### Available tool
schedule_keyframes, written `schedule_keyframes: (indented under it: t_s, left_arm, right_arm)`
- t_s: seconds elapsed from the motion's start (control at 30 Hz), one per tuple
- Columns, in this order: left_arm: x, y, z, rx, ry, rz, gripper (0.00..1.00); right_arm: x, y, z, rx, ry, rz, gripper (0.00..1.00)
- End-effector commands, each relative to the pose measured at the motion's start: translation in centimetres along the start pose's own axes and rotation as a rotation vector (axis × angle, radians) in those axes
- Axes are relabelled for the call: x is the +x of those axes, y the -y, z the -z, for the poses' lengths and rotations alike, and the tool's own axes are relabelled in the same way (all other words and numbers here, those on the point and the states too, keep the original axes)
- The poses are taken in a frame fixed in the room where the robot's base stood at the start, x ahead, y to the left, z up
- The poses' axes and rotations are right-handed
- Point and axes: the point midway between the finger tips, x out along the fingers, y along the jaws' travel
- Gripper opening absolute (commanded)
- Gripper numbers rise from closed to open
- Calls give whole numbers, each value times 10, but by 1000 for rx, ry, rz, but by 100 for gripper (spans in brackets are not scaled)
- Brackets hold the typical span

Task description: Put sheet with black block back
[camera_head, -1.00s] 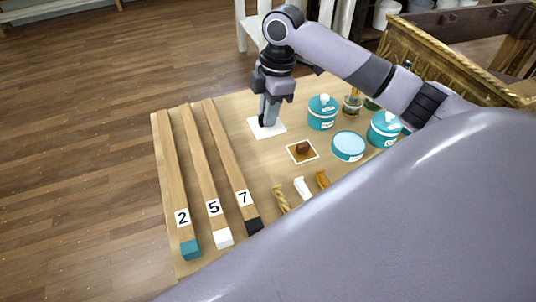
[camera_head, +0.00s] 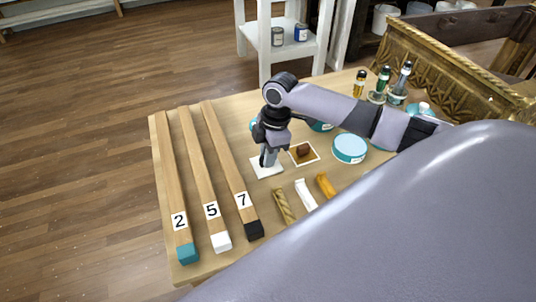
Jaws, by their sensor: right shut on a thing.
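My right gripper (camera_head: 267,161) points down at a white sheet (camera_head: 257,172) and is shut on the block at its middle. The fingers hide most of that block, so its colour is hard to make out. The sheet is at the table's middle, just left of another sheet with a brown block (camera_head: 303,152). I cannot tell whether the white sheet touches the table or hangs just above it. My left gripper is not in view.
Three long wooden sticks, marked 2 (camera_head: 173,180), 5 (camera_head: 197,170) and 7 (camera_head: 222,150), lie left on the table (camera_head: 185,278). Small gold, white and orange pieces (camera_head: 306,195) lie in front. A teal tin (camera_head: 349,148) is right. Bottles (camera_head: 382,85) stand behind.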

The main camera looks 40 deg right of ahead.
Motion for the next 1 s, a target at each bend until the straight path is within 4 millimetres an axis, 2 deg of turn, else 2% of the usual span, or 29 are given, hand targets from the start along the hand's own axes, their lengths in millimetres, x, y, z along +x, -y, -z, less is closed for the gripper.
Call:
schedule_keyframes:
  t_s: [0.23, 0.27, 0.3, 0.33, 0.67, 0.77, 1.0]
  left_arm:
    - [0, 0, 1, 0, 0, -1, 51]
    - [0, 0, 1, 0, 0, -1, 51]
    - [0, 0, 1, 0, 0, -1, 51]
    - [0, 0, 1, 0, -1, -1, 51]
    - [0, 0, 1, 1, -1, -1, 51]
    - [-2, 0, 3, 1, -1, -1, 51]
    - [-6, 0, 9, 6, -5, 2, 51]
  right_arm:
    - [2, 0, 0, 1, 0, 1, 0]
    - [2, 0, 0, 1, 0, 1, 22]
    - [2, 0, 0, 1, 0, 0, 35]
    - [2, 0, 0, 1, 0, 1, 41]
    - [-1, 0, 0, 0, 0, 0, 41]
    - [-11, 0, 0, 1, 0, 0, 41]
    - [-61, -1, 0, 0, -1, -3, 41]
